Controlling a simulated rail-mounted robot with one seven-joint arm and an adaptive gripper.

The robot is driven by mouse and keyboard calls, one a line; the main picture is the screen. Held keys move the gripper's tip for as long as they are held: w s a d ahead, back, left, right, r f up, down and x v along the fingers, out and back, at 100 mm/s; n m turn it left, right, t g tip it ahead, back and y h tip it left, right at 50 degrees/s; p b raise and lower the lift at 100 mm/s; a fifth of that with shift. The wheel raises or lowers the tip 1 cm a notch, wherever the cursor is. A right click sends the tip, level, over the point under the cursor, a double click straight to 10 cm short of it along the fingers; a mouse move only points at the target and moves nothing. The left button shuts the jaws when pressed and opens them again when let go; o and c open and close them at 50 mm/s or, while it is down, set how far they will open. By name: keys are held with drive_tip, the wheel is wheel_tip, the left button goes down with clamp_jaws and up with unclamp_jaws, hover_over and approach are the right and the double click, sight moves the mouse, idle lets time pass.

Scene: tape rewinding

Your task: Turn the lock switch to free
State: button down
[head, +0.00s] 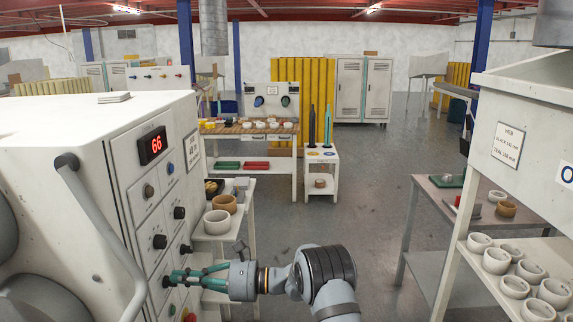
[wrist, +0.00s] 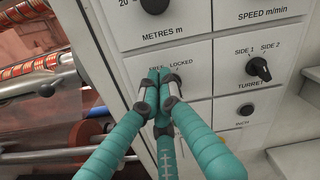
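The lock switch is on the machine's front panel, under the labels FREE and LOCKED (wrist: 170,65) in the wrist view. In the head view its dark knob (head: 166,282) shows at the fingertips, low on the panel. My gripper (wrist: 159,78) has its teal fingertips drawn together over the switch, just below the labels. It also shows in the head view (head: 172,278), reaching in from the right. The fingers hide most of the knob, so which way it points cannot be seen.
The turret switch (wrist: 259,69), marked SIDE 1 and SIDE 2, is close on the right. A metres knob (wrist: 154,5) is above. Rollers (wrist: 28,68) lie left of the panel edge. A shelf with rings (head: 217,222) stands beyond.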

drive_tip(key=shift+s+a+f+b, duration=0.35)
drive_tip(key=shift+s+a+b, duration=0.1)
drive_tip(key=shift+b, duration=1.75)
drive_tip(key=shift+r, duration=0.25)
idle(0.4)
drive_tip(key=d+b, duration=0.2)
drive_tip(key=d, duration=0.4)
drive_tip(key=shift+r, duration=0.15)
drive_tip(key=shift+w+d, duration=0.1)
drive_tip(key=shift+w, duration=0.05)
